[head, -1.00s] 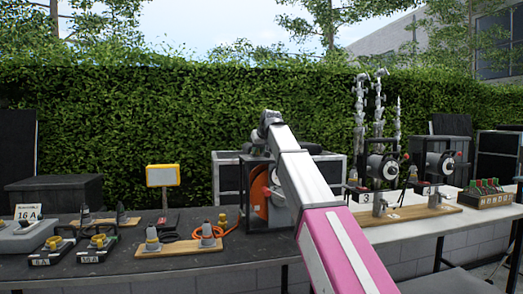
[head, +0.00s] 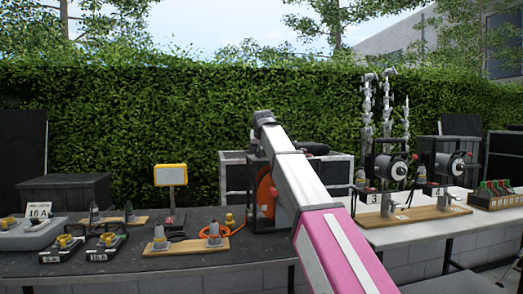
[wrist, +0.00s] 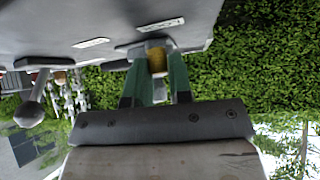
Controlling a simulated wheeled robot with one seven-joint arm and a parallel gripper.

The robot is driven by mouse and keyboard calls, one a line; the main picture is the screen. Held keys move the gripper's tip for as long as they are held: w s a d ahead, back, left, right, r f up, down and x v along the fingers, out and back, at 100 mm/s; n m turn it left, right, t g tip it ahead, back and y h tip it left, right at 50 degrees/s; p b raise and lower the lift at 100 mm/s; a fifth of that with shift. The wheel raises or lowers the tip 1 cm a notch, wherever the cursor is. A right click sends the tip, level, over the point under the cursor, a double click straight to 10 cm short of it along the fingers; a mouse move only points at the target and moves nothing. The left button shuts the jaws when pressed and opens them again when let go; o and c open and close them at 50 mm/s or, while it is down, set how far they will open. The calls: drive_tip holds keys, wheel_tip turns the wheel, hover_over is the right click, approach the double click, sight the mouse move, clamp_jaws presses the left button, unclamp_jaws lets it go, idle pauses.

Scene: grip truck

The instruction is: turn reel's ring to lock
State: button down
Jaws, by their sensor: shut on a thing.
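The reel (head: 266,194), an orange drum in a dark frame, stands on the dark table and is partly hidden behind my arm. In the head view my gripper is hidden behind the arm. In the wrist view my gripper (wrist: 156,72) has two green fingers, shut on a small yellow ring (wrist: 157,59). The ring is set against a grey panel (wrist: 60,25) with white labels. The turn of the ring cannot be read.
A yellow-framed sign (head: 171,174) stands left of the reel. A wooden board with plugs (head: 185,244) and black connector boxes (head: 62,247) lie on the dark table. At right, a white table (head: 375,238) holds reels on stands. A hedge closes the back.

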drive_tip(key=c, duration=1.1)
unclamp_jaws()
drive_tip(key=shift+o, duration=0.2)
drive_tip(key=shift+s, duration=0.1)
drive_tip(key=v, duration=1)
drive_tip(key=shift+s+r, duration=0.2)
drive_tip(key=shift+r, duration=0.1)
